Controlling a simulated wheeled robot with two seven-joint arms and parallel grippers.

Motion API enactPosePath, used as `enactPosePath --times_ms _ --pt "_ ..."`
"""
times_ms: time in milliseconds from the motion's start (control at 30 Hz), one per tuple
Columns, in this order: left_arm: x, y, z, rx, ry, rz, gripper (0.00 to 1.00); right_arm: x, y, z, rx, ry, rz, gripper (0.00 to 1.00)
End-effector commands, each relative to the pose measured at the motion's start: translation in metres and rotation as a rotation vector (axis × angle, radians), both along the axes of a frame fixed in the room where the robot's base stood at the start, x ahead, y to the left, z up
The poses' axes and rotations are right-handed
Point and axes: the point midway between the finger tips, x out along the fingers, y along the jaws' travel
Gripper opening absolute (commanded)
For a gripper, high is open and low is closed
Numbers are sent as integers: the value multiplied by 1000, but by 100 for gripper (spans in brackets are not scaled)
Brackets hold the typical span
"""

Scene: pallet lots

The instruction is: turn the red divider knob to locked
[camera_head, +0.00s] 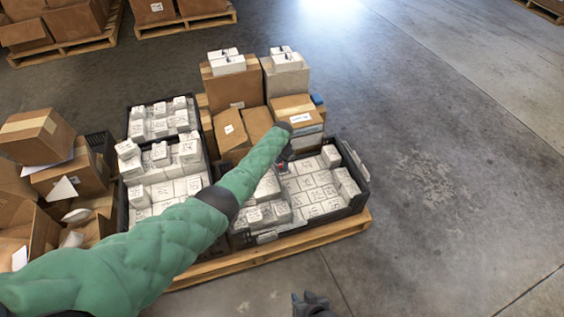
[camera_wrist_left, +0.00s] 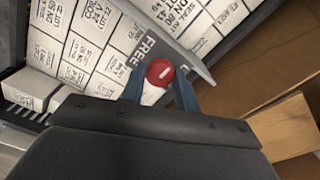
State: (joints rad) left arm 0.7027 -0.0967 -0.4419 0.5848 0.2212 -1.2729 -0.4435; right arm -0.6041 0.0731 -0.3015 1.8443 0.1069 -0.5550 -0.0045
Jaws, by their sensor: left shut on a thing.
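The red divider knob (camera_wrist_left: 160,72) shows in the left wrist view, with a pale mark on its face. It sits at a grey divider strip (camera_wrist_left: 190,58) beside a label reading "FREE" (camera_wrist_left: 143,50). My left gripper (camera_wrist_left: 160,88) has its blue fingers on either side of the knob and is shut on it. In the head view my left gripper (camera_head: 286,153) is over the right-hand black crate (camera_head: 362,181), and my arm hides much of that area. My right gripper (camera_head: 311,302) is at the bottom edge, away from the pallet; its jaw state is unclear.
White labelled boxes (camera_head: 312,182) fill the crates on a wooden pallet (camera_head: 300,243). Brown cartons (camera_head: 237,88) stand behind, with more cartons (camera_head: 60,165) at left. A wooden edge (camera_wrist_left: 280,122) shows close by in the wrist view. The floor at right is clear.

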Motion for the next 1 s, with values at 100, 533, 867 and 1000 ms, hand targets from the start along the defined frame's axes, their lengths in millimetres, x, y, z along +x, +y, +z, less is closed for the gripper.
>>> enactPosePath --times_ms 100,533,867,1000 --pt "-1 0 0 1 2 -111 8 0 0 2 0 0 0 33" --pt "-1 0 -1 0 3 -519 8 2 0 4 0 -1 1 33" --pt "-1 0 -1 -1 2 -821 8 2 0 3 0 -2 0 33" --pt "-1 0 -1 -1 2 -927 8 2 0 2 0 -2 0 33"
